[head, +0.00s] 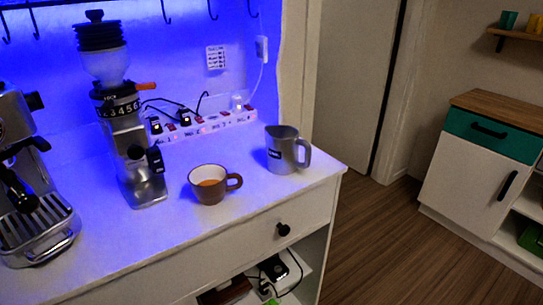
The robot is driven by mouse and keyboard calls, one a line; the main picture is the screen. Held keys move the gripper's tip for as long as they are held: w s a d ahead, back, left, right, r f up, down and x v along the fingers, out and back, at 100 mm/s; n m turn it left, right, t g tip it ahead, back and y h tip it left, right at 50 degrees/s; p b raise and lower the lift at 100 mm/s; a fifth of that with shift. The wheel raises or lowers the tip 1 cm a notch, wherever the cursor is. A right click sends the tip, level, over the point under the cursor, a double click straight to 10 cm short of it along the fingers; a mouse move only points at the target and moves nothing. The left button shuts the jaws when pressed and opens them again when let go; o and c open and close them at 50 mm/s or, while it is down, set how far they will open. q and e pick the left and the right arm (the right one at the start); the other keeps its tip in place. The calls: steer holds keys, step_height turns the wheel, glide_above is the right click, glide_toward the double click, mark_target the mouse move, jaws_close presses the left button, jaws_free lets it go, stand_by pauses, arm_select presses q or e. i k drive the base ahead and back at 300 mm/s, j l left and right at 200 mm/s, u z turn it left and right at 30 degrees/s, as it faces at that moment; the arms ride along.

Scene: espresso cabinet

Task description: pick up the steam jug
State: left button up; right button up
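The steam jug (282,152) is a grey metal pitcher with a small dark label and a handle on its right side. It stands upright on the white countertop (240,222), near the right end, in the head view. Neither of my grippers shows in the head view.
A coffee grinder (128,150) and an espresso machine (32,190) stand on the left. A white power strip (205,125) with plugs and cables lies behind the jug and cup. The counter's right edge is close to the jug. Wooden floor (385,245) lies beyond.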

mark_target(289, 152)
steer(key=i+l, duration=0.15)
steer(key=l, duration=0.2)
steer(key=i+l, duration=0.1)
steer(key=l, duration=0.25)
steer(key=i+l+u, duration=0.1)
steer(key=l, duration=0.25)
steer(key=i+l, duration=0.2)
steer(key=l, duration=0.2)
steer(key=i+l, duration=0.1)
steer(key=l, duration=0.25)
steer(key=u, duration=0.05)
